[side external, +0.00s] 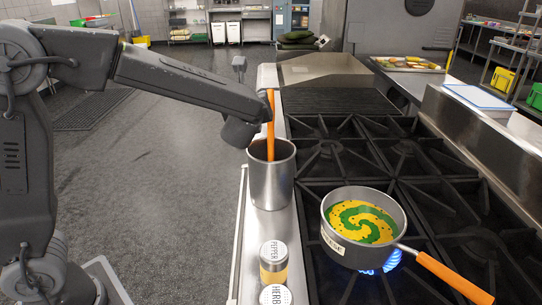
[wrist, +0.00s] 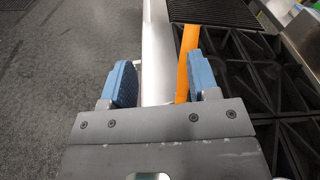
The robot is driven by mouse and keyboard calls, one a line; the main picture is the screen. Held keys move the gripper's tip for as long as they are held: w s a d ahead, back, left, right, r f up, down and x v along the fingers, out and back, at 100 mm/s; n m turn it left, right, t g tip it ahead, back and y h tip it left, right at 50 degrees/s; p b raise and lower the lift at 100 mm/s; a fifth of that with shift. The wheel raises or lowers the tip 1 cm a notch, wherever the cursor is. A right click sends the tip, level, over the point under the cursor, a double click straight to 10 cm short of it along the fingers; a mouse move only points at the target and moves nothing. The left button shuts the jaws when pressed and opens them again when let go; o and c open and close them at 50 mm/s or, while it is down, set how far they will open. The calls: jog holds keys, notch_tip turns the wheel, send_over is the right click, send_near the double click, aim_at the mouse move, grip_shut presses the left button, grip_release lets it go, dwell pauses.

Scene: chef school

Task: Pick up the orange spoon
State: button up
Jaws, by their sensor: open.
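The orange spoon (side external: 270,140) stands upright in a metal canister (side external: 271,185) on the steel ledge left of the stove. Only its handle shows; its lower end is hidden inside the canister. My gripper (side external: 255,122) is at the handle, above the canister rim, with its fingers hard to make out in the side view. In the wrist view my gripper (wrist: 162,78) is open, with two blue finger pads apart. The orange handle (wrist: 186,65) shows in the gap, close to the right pad. I cannot tell whether they touch.
A saucepan (side external: 364,228) of yellow and green food sits on a lit burner, its orange handle (side external: 455,277) pointing front right. Pepper (side external: 273,263) and herb (side external: 275,295) shakers stand in front of the canister. Open floor (side external: 150,170) lies to the left.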

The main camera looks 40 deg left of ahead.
aim_at(270, 125)
jog(key=w+d+m+t, duration=0.1)
jog(key=w+d+m, duration=0.1)
jog(key=w+m, duration=0.1)
jog(key=shift+t, duration=0.4)
jog(key=shift+w+d+f, duration=0.1)
jog(key=shift+w+d, duration=0.05)
jog(key=shift+w, duration=0.1)
notch_tip(270, 125, down, 7)
jog(key=shift+r, duration=0.1)
jog(key=shift+x, duration=1.2)
jog(key=shift+w+r, duration=0.15)
jog(key=shift+w, duration=0.1)
jog(key=c, duration=1)
jog(key=shift+r, duration=0.1)
